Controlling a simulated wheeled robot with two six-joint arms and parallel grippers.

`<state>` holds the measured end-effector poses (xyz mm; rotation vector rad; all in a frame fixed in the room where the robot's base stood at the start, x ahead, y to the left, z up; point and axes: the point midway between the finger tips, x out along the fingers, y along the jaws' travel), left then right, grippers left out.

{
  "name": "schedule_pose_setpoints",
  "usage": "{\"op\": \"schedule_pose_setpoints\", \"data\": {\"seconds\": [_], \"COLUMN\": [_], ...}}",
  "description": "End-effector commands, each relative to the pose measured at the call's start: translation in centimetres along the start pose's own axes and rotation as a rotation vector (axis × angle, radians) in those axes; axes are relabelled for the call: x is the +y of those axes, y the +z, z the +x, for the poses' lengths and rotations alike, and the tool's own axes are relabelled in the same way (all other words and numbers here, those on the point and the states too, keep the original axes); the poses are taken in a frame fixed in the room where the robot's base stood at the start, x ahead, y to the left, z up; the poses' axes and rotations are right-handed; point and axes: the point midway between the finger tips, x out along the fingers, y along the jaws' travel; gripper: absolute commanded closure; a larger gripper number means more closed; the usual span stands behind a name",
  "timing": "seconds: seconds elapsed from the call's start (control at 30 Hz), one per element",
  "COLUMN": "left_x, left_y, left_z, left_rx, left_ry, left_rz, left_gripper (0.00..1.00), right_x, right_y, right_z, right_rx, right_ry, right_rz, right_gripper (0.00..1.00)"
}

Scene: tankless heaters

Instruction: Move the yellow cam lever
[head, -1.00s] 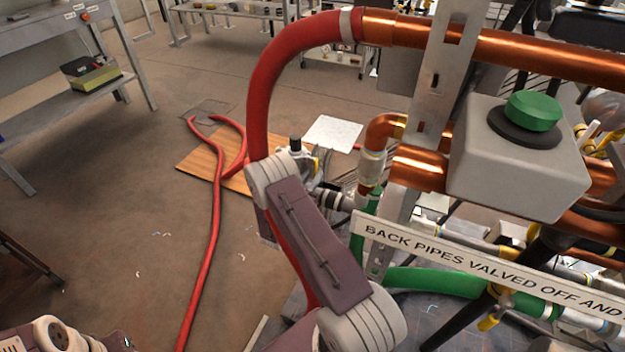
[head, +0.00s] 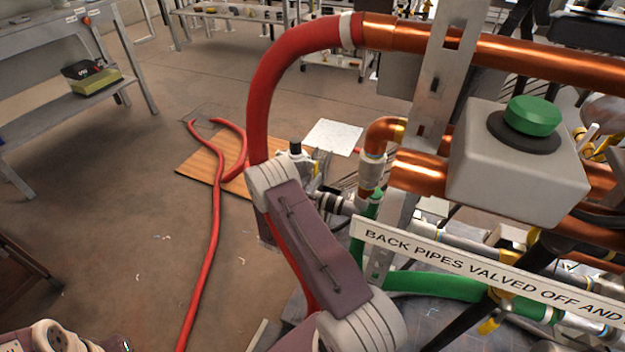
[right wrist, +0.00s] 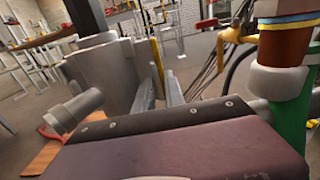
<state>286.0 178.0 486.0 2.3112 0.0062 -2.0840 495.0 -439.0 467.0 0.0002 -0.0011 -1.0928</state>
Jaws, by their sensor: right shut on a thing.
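The yellow cam lever (right wrist: 157,62) shows as a narrow upright strip beside a grey fitting (right wrist: 110,75) in the right wrist view. In the head view, a small yellow part (head: 317,165) shows at the grey fitting with a black top (head: 296,146), just beyond my right wrist. My right gripper (right wrist: 159,92) has its two fingers on either side of the lever's lower part and is shut on it. In the head view my right arm hides most of the fingers and lever. Only part of my left arm shows at the bottom left; its gripper is out of view.
A red hose (head: 262,95) arches close beside my right wrist and joins a copper pipe (head: 500,48). A grey box with a green button (head: 533,116), a sign (head: 480,268) and a green hose (head: 430,283) crowd the right. The floor at left is mostly open.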

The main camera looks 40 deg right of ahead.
Motion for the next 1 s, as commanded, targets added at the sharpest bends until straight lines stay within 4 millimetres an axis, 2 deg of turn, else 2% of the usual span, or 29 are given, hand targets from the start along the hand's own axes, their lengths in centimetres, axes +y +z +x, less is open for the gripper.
{"op": "schedule_pose_setpoints", "data": {"seconds": [0.8,1.0], "left_x": [0.00,0.01], "left_y": [0.00,-0.06], "left_z": [0.01,-0.57], "left_rx": [0.000,0.000], "left_ry": [0.000,0.000], "left_rz": [0.000,0.000], "left_gripper": [0.64,0.64], "right_x": [-0.04,-0.22], "right_y": [-0.16,0.07], "right_z": [-0.07,-0.08], "right_rx": [0.004,0.005], "right_ry": [0.000,0.000], "right_rz": [-0.003,-0.031], "right_gripper": [1.00,1.00]}}
